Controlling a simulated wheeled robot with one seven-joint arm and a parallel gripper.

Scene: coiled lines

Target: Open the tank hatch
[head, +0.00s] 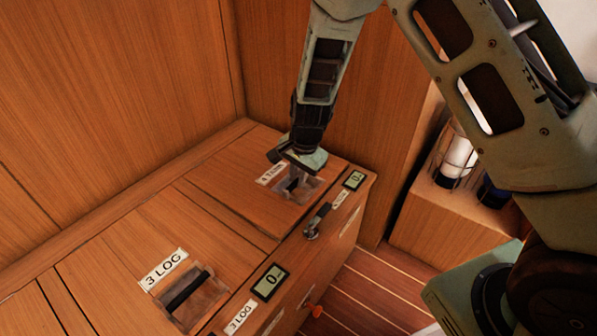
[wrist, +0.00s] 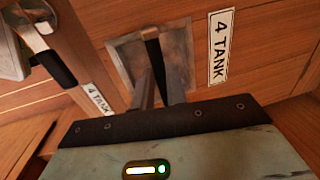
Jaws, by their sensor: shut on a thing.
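The tank hatch (head: 225,192) is a wooden lid in the bench top, closed and level with the wood around it. Its label reads "4 TANK" (wrist: 221,47) in the wrist view. A recessed metal plate with a dark bar handle (wrist: 153,50) is set in it beside the label. My gripper (head: 292,186) reaches down from above to this recess. In the wrist view its two fingers (wrist: 160,88) are shut on the dark handle. The gripper body hides part of the recess in the head view.
A latch lever (head: 316,222) sits at the bench's front edge by the tank hatch, with a small display (head: 353,180) near it. The "3 LOG" hatch (head: 120,265) lies to the left. A wooden wall (head: 110,90) stands behind. A cabinet with bottles (head: 458,160) is at right.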

